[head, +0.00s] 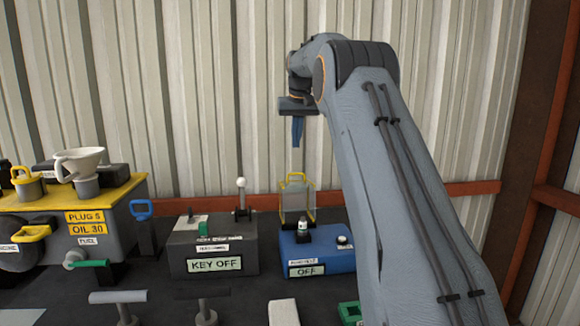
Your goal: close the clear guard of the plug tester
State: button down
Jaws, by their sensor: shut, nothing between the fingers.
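The plug tester (322,261) is a blue box with a label reading OFF, right of the middle of the bench. Its clear guard (296,202) has a yellow frame with a yellow handle loop on top, and stands raised upright at the back of the box. A small dark part with a white top (303,228) stands on the box in front of the guard. My gripper (297,145) points down above the guard, apart from it, with its fingers together and nothing seen between them. My arm covers the area right of the tester.
A grey box reading KEY OFF (214,247) with an upright white-knobbed lever (241,196) stands left of the tester. An engine unit with a yellow top (75,198) and a white funnel (79,163) is at far left. T-shaped handles stand in front.

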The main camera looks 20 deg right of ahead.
jog(key=p, duration=0.3)
send_over(297, 182)
jog(key=w, duration=0.3)
jog(key=f, duration=0.6)
jog(key=d+f, duration=0.1)
jog(key=f, duration=0.2)
jog(key=shift+s+a+f+p, duration=0.1)
jog(key=shift+s+a+p, duration=0.2)
jog(key=shift+s+p, duration=0.45)
jog(key=shift+s+a+f+p, duration=0.1)
jog(key=shift+s+a+p, duration=0.25)
jog(key=shift+s, duration=0.75)
